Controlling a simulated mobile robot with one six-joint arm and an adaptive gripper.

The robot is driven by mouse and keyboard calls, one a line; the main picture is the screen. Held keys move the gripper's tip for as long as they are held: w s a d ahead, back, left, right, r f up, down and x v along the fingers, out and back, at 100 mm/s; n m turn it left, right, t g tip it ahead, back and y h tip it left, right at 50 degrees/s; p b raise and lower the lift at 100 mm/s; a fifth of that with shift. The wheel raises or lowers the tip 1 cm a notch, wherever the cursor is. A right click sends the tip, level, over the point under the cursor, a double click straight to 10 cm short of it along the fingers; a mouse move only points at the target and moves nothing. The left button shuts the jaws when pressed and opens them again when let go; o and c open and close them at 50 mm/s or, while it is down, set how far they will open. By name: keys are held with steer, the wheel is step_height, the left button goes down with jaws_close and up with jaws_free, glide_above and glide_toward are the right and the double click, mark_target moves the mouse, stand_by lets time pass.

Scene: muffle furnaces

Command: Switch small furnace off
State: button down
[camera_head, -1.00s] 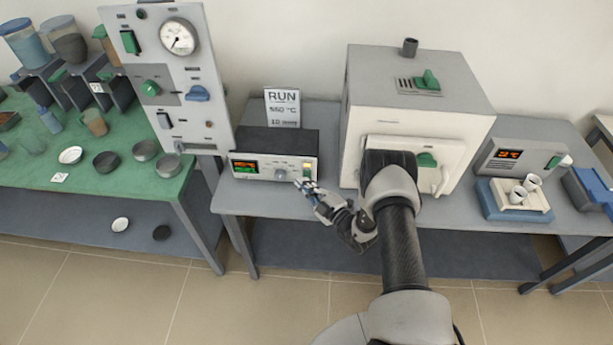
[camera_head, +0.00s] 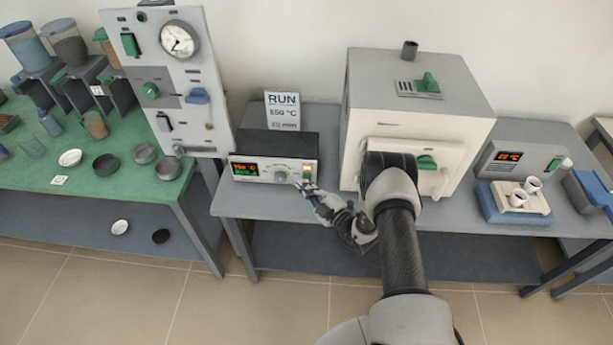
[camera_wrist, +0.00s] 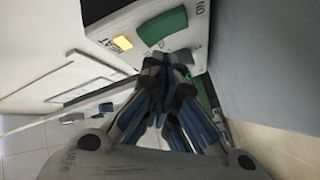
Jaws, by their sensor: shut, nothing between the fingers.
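The small control box (camera_head: 252,169), with a dark top and pale front, stands on the grey bench left of the large cream furnace. Its front has a lit red and green display (camera_head: 259,168), a grey knob (camera_head: 281,177), and a green switch (camera_head: 307,175) with a lit lamp at the right end. My gripper (camera_head: 299,185) is shut and empty, just in front of the box's lower right part. In the wrist view, the shut fingertips (camera_wrist: 163,64) lie close to a pale panel with a green switch (camera_wrist: 162,27) and a lit amber lamp (camera_wrist: 122,42). Contact cannot be told.
The large cream furnace (camera_head: 420,100) stands right of the box, behind my arm. A sign reading RUN (camera_head: 282,108) stands behind the box. A tall grey panel with a gauge (camera_head: 179,39) rises at the left. A blue tray with white cups (camera_head: 490,199) lies at the right.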

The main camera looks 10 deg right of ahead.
steer(key=shift+w, duration=0.15)
stand_by(0.4)
steer(key=shift+w+d+b, duration=0.15)
steer(key=shift+w+b, duration=0.15)
steer(key=shift+b, duration=0.15)
steer(key=shift+w+d, duration=0.1)
steer(key=shift+w, duration=0.2)
stand_by(0.5)
steer(key=shift+s, duration=0.15)
steer(key=shift+s+a, duration=0.25)
steer(key=shift+s, duration=0.35)
steer(key=shift+s+a+f+p, duration=0.1)
steer(key=shift+s+a+p, duration=0.15)
steer(key=shift+s, duration=0.55)
steer(key=shift+s+a+f+p, duration=0.15)
steer(key=shift+s+a, duration=0.1)
steer(key=shift+s, duration=0.5)
steer(key=shift+s+a+f+p, duration=0.15)
steer(key=shift+s+a, duration=0.1)
steer(key=shift+s, duration=0.55)
steer(key=shift+r, duration=0.1)
